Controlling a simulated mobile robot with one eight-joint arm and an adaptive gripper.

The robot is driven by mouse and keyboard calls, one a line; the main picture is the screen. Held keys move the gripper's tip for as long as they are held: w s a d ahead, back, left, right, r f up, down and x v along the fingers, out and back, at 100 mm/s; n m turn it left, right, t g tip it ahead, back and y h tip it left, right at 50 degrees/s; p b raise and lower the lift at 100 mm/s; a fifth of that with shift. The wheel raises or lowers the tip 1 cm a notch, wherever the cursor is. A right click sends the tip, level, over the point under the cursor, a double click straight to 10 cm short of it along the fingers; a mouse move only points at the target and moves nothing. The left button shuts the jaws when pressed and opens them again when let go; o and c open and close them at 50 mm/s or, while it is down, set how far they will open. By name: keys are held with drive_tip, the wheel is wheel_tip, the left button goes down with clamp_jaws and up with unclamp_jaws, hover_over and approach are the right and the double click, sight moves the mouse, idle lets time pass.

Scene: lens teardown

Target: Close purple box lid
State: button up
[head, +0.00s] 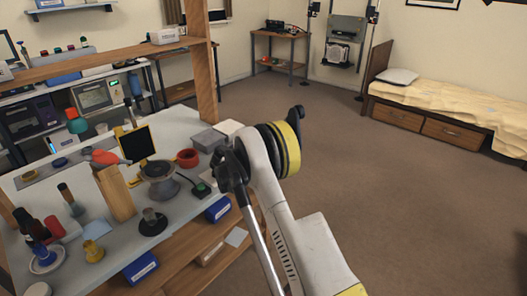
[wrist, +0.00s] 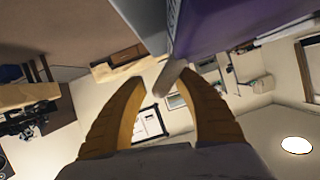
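In the wrist view, a large purple surface (wrist: 235,32) fills the top right, close to my gripper. It looks like the purple box, but only part shows, and I cannot tell its lid or how far the lid stands open. My gripper (wrist: 163,80) shows two yellow fingers curving up, tips apart. A pale rod-like piece (wrist: 172,76) shows between the tips, by the right one; I cannot tell if they touch. In the head view my arm reaches up beside the workbench. I cannot make out the fingers or a clearly purple box there.
The workbench (head: 190,205) at left carries a black-and-yellow panel (head: 136,143), a red ring (head: 187,158), a grey tray (head: 208,140) and several small parts. Blue boxes (head: 218,209) sit along its front edge. A wooden post (head: 202,70) rises behind. The floor (head: 400,200) at right is clear.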

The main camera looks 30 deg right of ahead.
drive_tip(key=v, duration=1.2)
drive_tip(key=s+a+r+n+y, duration=0.35)
drive_tip(key=s+r, duration=0.25)
drive_tip(key=s, duration=0.2)
drive_tip(key=s+a+r+n+y, duration=0.35)
drive_tip(key=s+r, duration=0.25)
drive_tip(key=s, duration=0.2)
drive_tip(key=s+a+n+y, duration=0.2)
drive_tip(key=s+a+n, duration=0.2)
drive_tip(key=s, duration=0.7)
drive_tip(key=s+a+f+n+t+y, duration=0.1)
drive_tip(key=s+a+n+y, duration=0.2)
drive_tip(key=s+a, duration=0.4)
drive_tip(key=s+n, duration=0.1)
drive_tip(key=s, duration=0.4)
drive_tip(key=shift+a+f+t+y, duration=0.3)
drive_tip(key=shift+a, duration=0.05)
